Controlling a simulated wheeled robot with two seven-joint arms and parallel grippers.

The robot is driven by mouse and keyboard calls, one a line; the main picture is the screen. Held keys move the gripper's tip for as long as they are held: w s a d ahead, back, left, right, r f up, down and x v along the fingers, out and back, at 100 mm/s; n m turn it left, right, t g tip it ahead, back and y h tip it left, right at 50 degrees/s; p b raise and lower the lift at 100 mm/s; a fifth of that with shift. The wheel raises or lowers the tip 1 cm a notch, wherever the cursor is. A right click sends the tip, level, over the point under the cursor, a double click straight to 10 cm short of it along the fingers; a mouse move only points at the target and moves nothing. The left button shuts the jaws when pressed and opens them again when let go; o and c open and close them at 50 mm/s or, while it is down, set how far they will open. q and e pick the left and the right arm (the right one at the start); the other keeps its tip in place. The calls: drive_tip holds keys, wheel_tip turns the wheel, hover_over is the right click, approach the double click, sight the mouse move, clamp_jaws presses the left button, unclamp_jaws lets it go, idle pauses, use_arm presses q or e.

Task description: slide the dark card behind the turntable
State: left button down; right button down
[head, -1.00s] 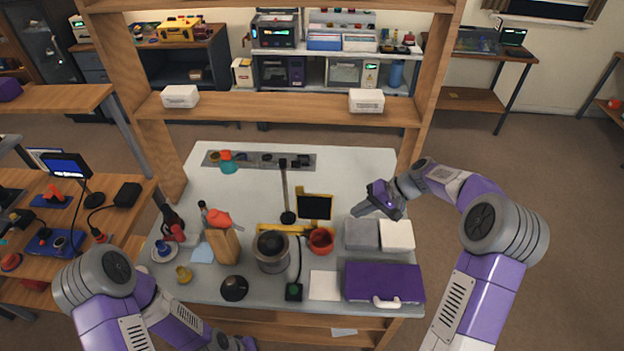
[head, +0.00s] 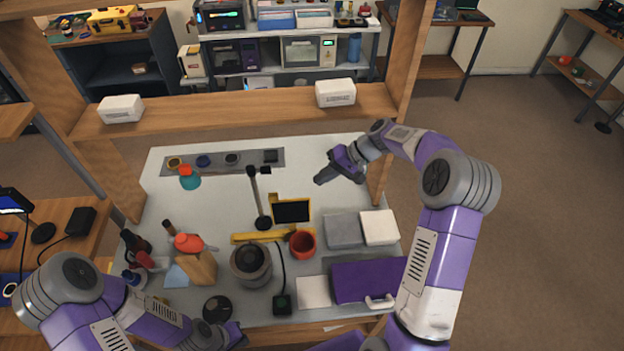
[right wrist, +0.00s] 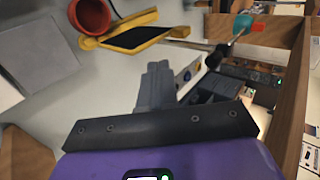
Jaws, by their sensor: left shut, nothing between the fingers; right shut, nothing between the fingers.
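The dark card (head: 292,211) is a black panel in a yellow frame, tilted up on the bench behind a yellow bar. It also shows in the right wrist view (right wrist: 138,38). A grey round unit with a dark top (head: 250,262), which seems to be the turntable, stands in front of it to the left. My right gripper (head: 320,180) is shut and empty, above the bench behind and right of the card. Its fingers (right wrist: 157,80) show in the right wrist view, apart from the card. My left gripper (head: 238,335) is shut and empty at the front edge, near a dark dome.
A red-orange cup (head: 302,243) stands just in front of the card. A dark post (head: 259,195) rises left of it. Grey (head: 345,231) and white (head: 379,227) blocks and a purple case (head: 365,280) lie to the right. The bench behind the card is mostly clear.

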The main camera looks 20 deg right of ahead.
approach(289, 200)
drive_tip(key=x, duration=0.3)
drive_tip(key=shift+a+f, duration=0.15)
drive_tip(key=shift+a, duration=0.15)
drive_tip(key=a, duration=0.1)
drive_tip(key=w+a+p, duration=0.1)
drive_tip(key=a, duration=0.1)
drive_tip(key=shift+a+f, duration=0.2)
drive_tip(key=shift+f, duration=0.05)
use_arm(q)
drive_tip(key=shift+r, duration=0.45)
use_arm(e)
drive_tip(key=shift+w+a, duration=0.2)
drive_tip(key=shift+a, duration=0.25)
